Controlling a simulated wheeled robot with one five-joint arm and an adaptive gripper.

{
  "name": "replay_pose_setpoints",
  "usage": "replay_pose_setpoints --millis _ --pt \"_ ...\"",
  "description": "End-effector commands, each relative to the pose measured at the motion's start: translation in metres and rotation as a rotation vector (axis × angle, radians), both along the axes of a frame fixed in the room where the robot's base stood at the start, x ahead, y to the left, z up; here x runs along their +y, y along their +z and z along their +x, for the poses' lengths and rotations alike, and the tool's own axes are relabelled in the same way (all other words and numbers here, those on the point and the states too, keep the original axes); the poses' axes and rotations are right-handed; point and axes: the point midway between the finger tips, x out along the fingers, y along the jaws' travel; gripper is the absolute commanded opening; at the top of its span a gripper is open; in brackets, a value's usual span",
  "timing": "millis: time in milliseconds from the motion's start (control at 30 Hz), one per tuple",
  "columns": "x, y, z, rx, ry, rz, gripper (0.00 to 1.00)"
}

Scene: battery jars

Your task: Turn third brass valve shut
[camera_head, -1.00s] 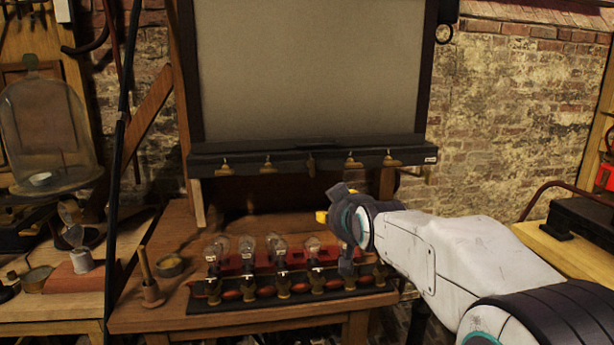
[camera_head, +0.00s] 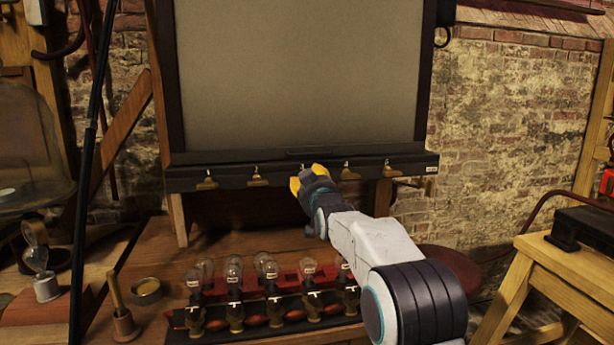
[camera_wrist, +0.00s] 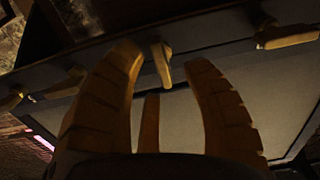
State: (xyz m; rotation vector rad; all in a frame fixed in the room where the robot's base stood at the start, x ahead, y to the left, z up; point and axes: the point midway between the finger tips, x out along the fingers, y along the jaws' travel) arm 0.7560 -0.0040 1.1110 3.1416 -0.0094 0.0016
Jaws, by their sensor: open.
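A row of brass valves sits along the black rail (camera_head: 230,172) under the large grey panel. The first (camera_head: 207,182), second (camera_head: 257,178), fourth (camera_head: 349,172) and fifth (camera_head: 391,169) show in the head view. The third is mostly hidden there behind my gripper (camera_head: 308,177). In the wrist view the third brass valve (camera_wrist: 161,62) appears between the tips of my open gripper (camera_wrist: 168,62), with a gap on both sides. Its handle looks narrow and runs nearly upright in that picture. I cannot tell whether the fingers reach around it in depth.
Neighbouring valves show in the wrist view at left (camera_wrist: 65,84) and right (camera_wrist: 288,38). Below, a wooden bench (camera_head: 240,235) carries a rack of several glass bulbs (camera_head: 234,270) with brass fittings. A glass dome (camera_head: 30,140) stands left. A yellow wooden stand (camera_head: 540,265) is at right.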

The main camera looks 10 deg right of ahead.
Motion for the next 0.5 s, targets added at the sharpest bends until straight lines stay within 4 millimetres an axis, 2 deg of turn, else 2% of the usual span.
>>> replay_pose_setpoints --millis 200,500 --pt "0.0 0.001 0.017 0.001 0.0 0.0 0.44" --pt "0.0 0.0 0.026 0.001 0.0 0.0 0.44"
